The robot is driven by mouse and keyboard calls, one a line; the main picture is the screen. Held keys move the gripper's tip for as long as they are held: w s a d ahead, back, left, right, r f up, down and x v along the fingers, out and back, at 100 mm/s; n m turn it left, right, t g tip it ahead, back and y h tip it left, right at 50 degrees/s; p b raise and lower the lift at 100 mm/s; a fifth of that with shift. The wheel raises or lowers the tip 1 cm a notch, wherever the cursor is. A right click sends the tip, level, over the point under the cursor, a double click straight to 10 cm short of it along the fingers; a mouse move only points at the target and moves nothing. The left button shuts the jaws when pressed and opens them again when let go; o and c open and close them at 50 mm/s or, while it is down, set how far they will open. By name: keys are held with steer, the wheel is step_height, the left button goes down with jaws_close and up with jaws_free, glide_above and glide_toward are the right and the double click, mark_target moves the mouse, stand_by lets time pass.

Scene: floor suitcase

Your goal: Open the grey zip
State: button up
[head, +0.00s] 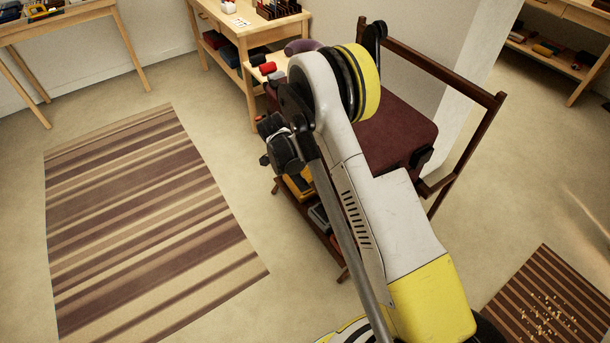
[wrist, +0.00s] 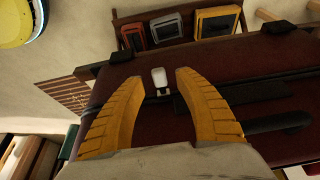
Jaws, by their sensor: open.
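A maroon suitcase (head: 400,135) lies on a dark wooden stand, partly covered by my arm in the head view. It also fills the middle of the wrist view (wrist: 160,125). I cannot tell whether the fingertips are level with the pull. In the head view the pull cannot be made out.
The dark wooden stand (head: 470,135) has a raised rail, and boxes (wrist: 167,27) sit on its lower shelf. A wooden workbench (head: 225,50) stands close behind. A striped rug (head: 140,215) lies on clear floor at left.

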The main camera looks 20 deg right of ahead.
steer(key=shift+d+f, duration=0.15)
steer(key=shift+f, duration=0.15)
jaws_close()
